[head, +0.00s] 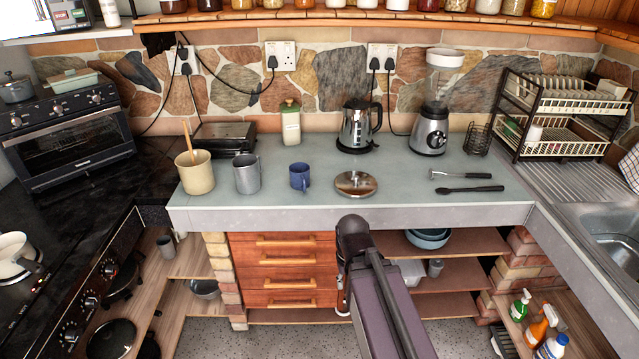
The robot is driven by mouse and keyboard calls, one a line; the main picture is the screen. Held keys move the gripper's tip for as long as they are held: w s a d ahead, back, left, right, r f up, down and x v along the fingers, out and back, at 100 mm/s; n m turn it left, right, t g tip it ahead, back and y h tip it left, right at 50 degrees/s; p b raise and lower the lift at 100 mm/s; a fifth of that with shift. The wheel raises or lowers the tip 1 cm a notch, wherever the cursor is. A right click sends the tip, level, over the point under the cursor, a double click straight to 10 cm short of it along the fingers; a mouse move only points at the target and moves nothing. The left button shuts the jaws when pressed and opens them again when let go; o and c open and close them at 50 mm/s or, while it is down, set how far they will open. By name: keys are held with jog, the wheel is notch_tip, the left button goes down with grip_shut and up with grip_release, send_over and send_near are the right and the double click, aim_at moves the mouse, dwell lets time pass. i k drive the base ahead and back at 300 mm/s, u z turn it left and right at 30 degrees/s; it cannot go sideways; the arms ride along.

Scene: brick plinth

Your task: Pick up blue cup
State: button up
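The blue cup (299,177) stands upright on the grey-green worktop (440,207), left of centre. Its handle points to the right. It is between a grey metal mug (247,174) and a round shiny metal lid or dish (356,184). My arm rises from the bottom of the view in front of the worktop, with its dark joint just below the front edge. My gripper cannot be made out; the arm hides what lies behind it. Nothing touches the cup.
A cream pot with a wooden spoon (195,174) stands at the left. A kettle (358,127), a blender (431,120) and a green-lidded jar (290,122) stand behind. Two dark utensils (468,189) lie at the right. The worktop's front strip is clear.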

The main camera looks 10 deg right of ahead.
aim_at(301, 179)
jog(key=z, duration=0.05)
jog(key=k, duration=0.4)
jog(key=u, duration=0.1)
jog(key=i, duration=0.95)
jog(key=z, duration=0.85)
